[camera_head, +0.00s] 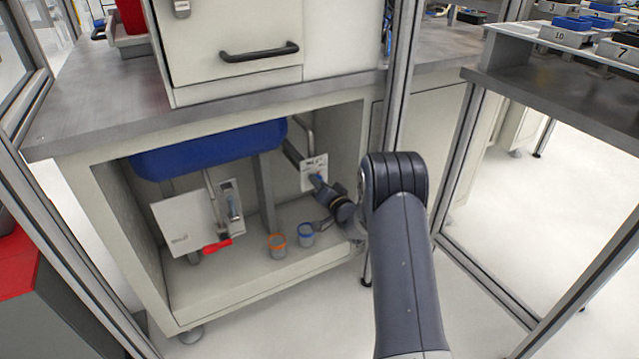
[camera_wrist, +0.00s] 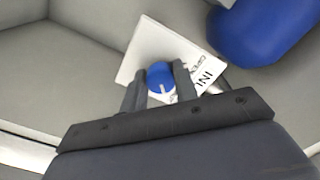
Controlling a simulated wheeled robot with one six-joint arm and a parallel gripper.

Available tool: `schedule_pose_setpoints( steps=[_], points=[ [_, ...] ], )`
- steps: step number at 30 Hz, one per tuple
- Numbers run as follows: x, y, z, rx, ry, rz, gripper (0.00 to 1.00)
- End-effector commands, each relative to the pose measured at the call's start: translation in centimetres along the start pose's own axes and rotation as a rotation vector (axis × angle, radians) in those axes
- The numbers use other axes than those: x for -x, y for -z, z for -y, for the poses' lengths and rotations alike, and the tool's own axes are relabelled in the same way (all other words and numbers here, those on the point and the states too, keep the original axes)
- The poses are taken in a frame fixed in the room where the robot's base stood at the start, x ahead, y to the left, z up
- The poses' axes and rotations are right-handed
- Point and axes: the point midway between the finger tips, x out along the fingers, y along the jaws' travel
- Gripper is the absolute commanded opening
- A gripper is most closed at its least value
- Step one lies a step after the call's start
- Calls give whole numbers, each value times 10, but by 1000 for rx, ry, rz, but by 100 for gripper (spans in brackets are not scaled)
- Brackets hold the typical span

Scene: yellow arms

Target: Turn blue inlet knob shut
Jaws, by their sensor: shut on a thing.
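The blue inlet knob (camera_wrist: 160,76) sits on a white plate (camera_wrist: 150,48) with printed black lettering that reads partly "INL". A pale line marks the knob's face. My gripper (camera_wrist: 158,88) has one finger on each side of the knob and is shut on it. In the head view my gripper (camera_head: 319,182) reaches into the open cabinet at the right, in front of the white plate (camera_head: 309,165). The knob is small there and mostly covered by the gripper.
A blue basin (camera_head: 210,150) hangs above in the cabinet. A red lever (camera_head: 216,245) is at the left by another white plate (camera_head: 183,224). Cups with orange (camera_head: 277,245) and blue (camera_head: 306,235) rims stand on the cabinet floor. A metal post (camera_head: 400,75) stands close to my arm.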

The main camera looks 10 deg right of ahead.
Motion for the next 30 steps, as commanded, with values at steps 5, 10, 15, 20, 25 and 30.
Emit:
schedule_pose_setpoints(
  steps=[5,10,15,20,25,30],
  points=[
    [0,0,0,-22,-1,0,5],
    [0,0,0,-26,-1,0,5],
    [0,0,0,-25,-1,0,5],
    [0,0,0,-25,-1,0,38],
    [0,0,0,-24,-1,0,50],
    [0,0,0,-24,0,0,50]
  ],
)
